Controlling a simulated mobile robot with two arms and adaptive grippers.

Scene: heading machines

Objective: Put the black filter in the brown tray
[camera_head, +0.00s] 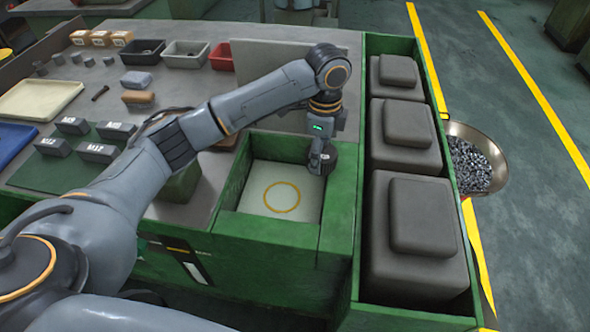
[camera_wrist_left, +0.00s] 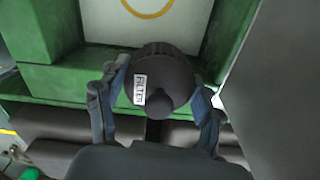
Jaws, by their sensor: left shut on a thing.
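The black filter (camera_wrist_left: 165,80) is a dark round part with a white FILTER label and a knob. My left gripper (camera_wrist_left: 158,98) has a finger on each side of it in the left wrist view and is shut on it. In the head view the filter (camera_head: 322,160) hangs under my left gripper (camera_head: 320,146) at the right side of a green-walled recess. I cannot tell if it touches the floor. A brownish flat piece (camera_head: 229,142) shows partly behind my left arm; I cannot tell if it is the brown tray. My right gripper is out of view.
The recess has a pale floor (camera_head: 255,180) with a yellow ring. Dark padded blocks (camera_head: 415,230) fill the green bay at right. A cream tray (camera_head: 40,98), a blue tray (camera_head: 14,138), small bins (camera_head: 186,53) and labelled dark blocks (camera_head: 98,152) stand on the left bench.

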